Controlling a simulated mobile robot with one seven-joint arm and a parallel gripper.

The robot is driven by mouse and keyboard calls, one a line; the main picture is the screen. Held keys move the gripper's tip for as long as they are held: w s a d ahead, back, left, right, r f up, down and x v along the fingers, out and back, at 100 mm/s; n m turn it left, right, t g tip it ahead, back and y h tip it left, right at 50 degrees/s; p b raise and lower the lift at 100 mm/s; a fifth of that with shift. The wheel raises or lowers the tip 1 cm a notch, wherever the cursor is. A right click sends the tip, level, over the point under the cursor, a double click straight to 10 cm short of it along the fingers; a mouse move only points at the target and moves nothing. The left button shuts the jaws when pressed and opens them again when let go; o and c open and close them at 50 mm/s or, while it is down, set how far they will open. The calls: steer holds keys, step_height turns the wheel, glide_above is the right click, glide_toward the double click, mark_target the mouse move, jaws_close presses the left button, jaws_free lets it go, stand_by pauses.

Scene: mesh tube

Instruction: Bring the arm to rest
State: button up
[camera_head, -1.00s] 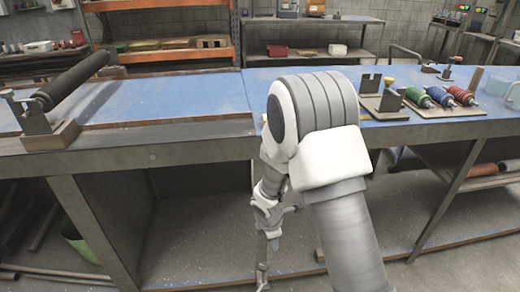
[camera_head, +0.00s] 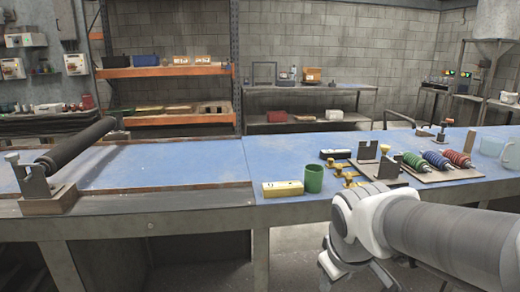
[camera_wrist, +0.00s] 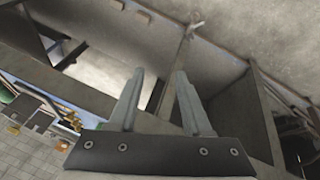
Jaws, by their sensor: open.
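My arm (camera_head: 430,235) reaches in from the right edge of the head view, in front of the bench's near edge. My gripper shows in the wrist view (camera_wrist: 158,95), its two fingers apart with nothing between them. In the head view the gripper itself cannot be made out beyond the folded wrist links. The wrist view looks on the bench's grey underframe and bare floor at a steep tilt.
The blue-topped bench (camera_head: 210,160) spans the view.

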steer(key=s+r+m+y, duration=0.1)
steer(key=s+r+m, duration=0.35)
steer(key=s, duration=0.45)
step_height(320, 180, up, 17)
steer(key=p, duration=1.8)
steer(key=shift+s+r+m+t, duration=0.2)
steer(key=shift+s+m+t, duration=0.15)
steer(key=shift+s+t, duration=0.1)
